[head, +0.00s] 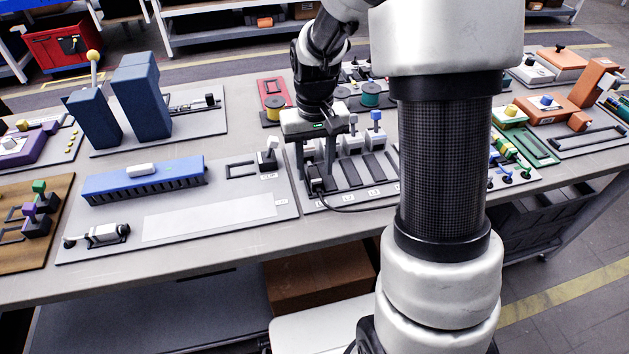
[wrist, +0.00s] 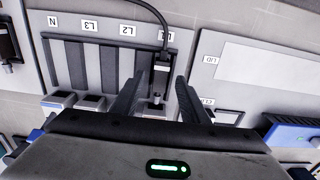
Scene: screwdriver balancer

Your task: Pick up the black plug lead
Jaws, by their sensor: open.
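The black plug lead (wrist: 161,72) stands in the rightmost slot area of the lettered board in the wrist view, its black cable curving away at the top. In the head view the plug (head: 316,184) sits at the board's front left, with its cable running right behind my arm. My gripper (wrist: 158,90) is open, its two dark fingers on either side of the plug's near end, with gaps visible. In the head view my gripper (head: 316,160) points down over the plug. Whether the fingers touch it cannot be told.
The slotted board (head: 345,195) has dark slots labelled N, L3, L2 and L1. A grey plug (head: 353,139) and a blue-topped plug (head: 376,132) stand behind the slots. A blue slotted block (head: 145,180) lies on the panel to the left.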

